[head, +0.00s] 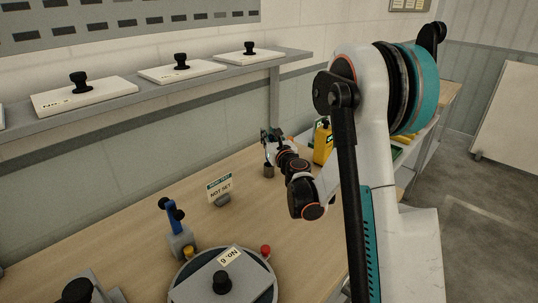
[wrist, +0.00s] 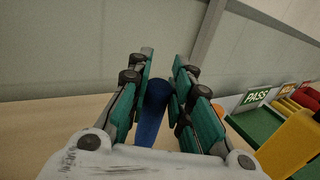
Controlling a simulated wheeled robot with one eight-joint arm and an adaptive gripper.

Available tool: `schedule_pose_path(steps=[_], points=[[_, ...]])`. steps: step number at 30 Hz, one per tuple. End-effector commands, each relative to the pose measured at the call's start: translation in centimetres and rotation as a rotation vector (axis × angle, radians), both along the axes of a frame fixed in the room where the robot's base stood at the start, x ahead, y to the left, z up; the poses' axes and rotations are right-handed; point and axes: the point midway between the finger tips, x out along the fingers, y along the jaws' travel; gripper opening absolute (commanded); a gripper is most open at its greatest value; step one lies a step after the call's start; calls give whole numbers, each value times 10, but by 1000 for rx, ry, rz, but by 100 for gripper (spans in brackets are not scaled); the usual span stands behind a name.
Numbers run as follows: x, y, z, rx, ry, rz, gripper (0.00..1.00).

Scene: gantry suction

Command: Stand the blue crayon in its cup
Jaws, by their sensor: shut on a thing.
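My gripper (head: 271,138) is at the far part of the bench, its fingers just above and around the level over a small dark grey cup (head: 269,171). In the wrist view my gripper (wrist: 162,78) is shut on the blue crayon (wrist: 152,112), which lies between the green-padded fingers with its rounded end showing. In the head view the crayon is too small and covered to make out clearly, so I cannot tell whether its lower end is in the cup. The cup does not show in the wrist view.
A yellow container (head: 322,143) stands right of my gripper. A green tray (wrist: 258,127) with a PASS sign (wrist: 257,95) is beyond. A NOT SET sign (head: 220,189), a blue-handled clamp (head: 176,228) and a round plate fixture (head: 222,280) are nearer. A shelf (head: 215,75) runs behind.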

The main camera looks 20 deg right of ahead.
Motion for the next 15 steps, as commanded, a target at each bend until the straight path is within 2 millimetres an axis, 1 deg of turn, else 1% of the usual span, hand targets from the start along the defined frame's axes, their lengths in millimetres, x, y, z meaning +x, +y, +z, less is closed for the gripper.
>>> schedule_pose_path(steps=[1, 7, 12, 15], points=[[0, 0, -6, 0, 0, 0, 0], [0, 0, -17, 0, 0, 0, 0], [0, 0, -43, 0, 0, 0, 0], [0, 0, -52, 0, 0, 0, 0]])
